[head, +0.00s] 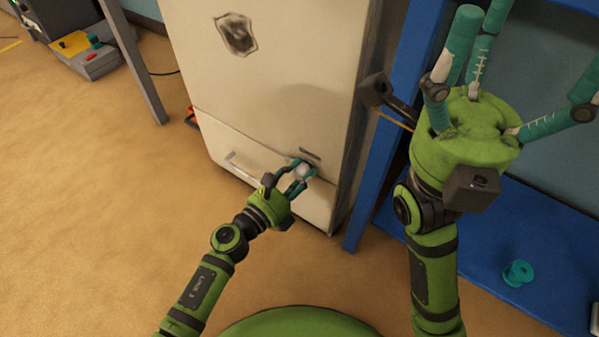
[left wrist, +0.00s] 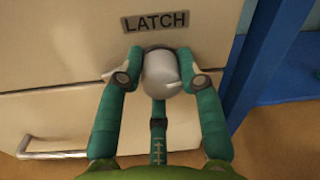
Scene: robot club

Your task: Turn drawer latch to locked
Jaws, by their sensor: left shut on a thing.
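The drawer latch (left wrist: 161,73) is a rounded silver-grey knob under a dark label reading LATCH (left wrist: 156,21) in the left wrist view. In the head view the knob (head: 302,170) sits at the right of the cream cabinet's lower drawer (head: 255,165). My left gripper (head: 300,172) is shut on the knob, with teal fingers on both sides and one below; it also shows in the left wrist view (left wrist: 163,75). The fingers hide part of the knob, and its turn position cannot be read. My right gripper (head: 510,70) is raised at the right, its fingers spread and empty.
The drawer's metal bar handle (left wrist: 52,150) is left of the latch. A blue shelf frame (head: 385,150) stands close to the cabinet's right side, with a teal spool (head: 518,272) on its blue board. Open tan floor (head: 90,210) lies to the left.

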